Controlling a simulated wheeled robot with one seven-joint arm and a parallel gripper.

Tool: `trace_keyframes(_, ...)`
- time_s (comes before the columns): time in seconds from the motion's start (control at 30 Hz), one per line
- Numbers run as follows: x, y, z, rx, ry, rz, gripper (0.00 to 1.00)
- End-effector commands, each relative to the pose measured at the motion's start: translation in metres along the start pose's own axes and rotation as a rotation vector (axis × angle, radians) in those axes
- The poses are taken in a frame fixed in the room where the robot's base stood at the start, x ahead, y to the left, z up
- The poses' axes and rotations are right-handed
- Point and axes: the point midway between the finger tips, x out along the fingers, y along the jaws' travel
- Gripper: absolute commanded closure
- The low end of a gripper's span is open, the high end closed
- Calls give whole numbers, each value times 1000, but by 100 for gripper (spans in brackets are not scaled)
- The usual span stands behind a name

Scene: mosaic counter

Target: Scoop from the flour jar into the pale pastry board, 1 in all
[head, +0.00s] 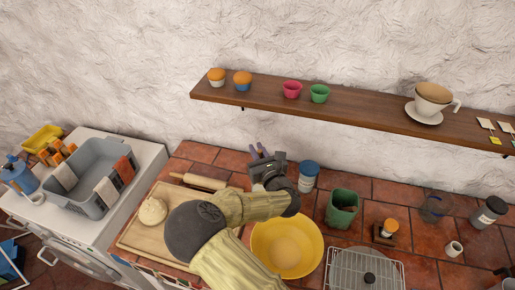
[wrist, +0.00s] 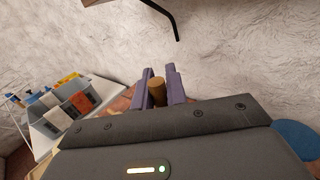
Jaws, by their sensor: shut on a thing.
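My gripper (head: 258,153) is raised above the tiled counter, near the wall. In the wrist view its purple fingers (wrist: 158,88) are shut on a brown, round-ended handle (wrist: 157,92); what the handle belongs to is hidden. The pale pastry board (head: 136,238) lies on the counter left of my arm, partly covered by it. I cannot tell which container is the flour jar; a white jar with a blue lid (head: 309,173) stands just right of my gripper.
A yellow bowl (head: 262,245) stands right of my arm. A green container (head: 342,210), a wire rack (head: 364,270) and several small jars stand further right. A wall shelf (head: 370,119) with cups runs above the counter. A grey basket (head: 92,172) stands on a white appliance at left.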

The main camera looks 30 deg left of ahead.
Motion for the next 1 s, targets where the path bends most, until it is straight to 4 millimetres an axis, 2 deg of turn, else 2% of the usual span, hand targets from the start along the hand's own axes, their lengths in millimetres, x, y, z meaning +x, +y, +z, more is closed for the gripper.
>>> trace_keyframes(0.03,0,0,-8,-1,-1,0,100)
trace_keyframes(0.7,0,0,-62,-1,-1,0,100)
trace_keyframes(1.0,0,0,-75,0,-1,0,100)
